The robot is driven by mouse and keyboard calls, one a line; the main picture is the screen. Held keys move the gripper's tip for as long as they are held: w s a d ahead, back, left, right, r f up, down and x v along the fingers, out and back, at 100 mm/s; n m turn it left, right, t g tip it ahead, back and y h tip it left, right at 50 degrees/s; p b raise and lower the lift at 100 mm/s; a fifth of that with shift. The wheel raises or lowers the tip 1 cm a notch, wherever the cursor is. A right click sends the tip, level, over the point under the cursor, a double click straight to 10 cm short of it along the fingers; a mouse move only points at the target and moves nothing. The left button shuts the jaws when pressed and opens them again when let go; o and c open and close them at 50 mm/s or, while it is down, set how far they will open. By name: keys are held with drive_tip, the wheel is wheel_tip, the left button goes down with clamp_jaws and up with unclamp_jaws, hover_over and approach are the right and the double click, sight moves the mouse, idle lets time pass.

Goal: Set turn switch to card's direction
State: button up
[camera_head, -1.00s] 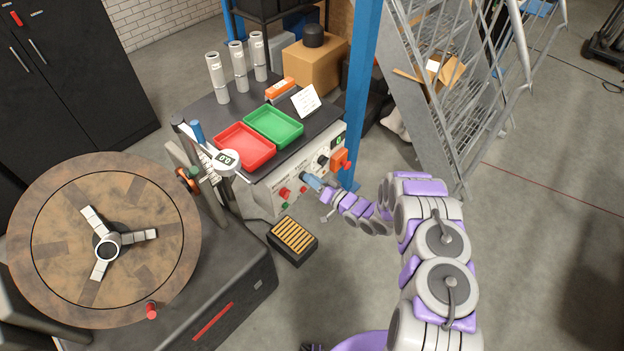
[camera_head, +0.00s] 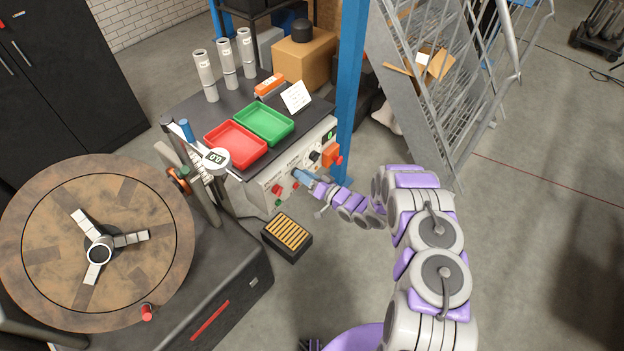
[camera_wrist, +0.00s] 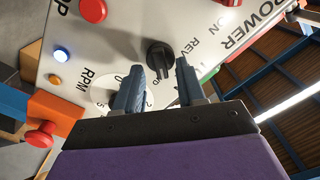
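The turn switch is a black knob (camera_wrist: 158,52) on the light control panel, near the letters REV in the wrist view. My gripper (camera_wrist: 160,67) is open, with its two blue-grey fingers at either side of the knob's lower part. I cannot tell whether they touch it. In the head view my gripper (camera_head: 304,177) is at the panel front (camera_head: 262,195) and hides the switch. A white card (camera_head: 296,97) stands tilted on the bench top behind the green tray. Its writing is too small to read.
A dial marked RPM (camera_wrist: 104,90) lies partly behind the left finger. An orange box with a red button (camera_wrist: 41,134) sits at the panel's edge. A red tray (camera_head: 235,145) and green tray (camera_head: 264,123) are on the bench. A round turntable (camera_head: 60,255) stands left.

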drive_tip(key=p+v, duration=0.1)
drive_tip(key=v, duration=1.6)
drive_tip(key=shift+d, duration=0.2)
drive_tip(key=shift+s+f, duration=0.1)
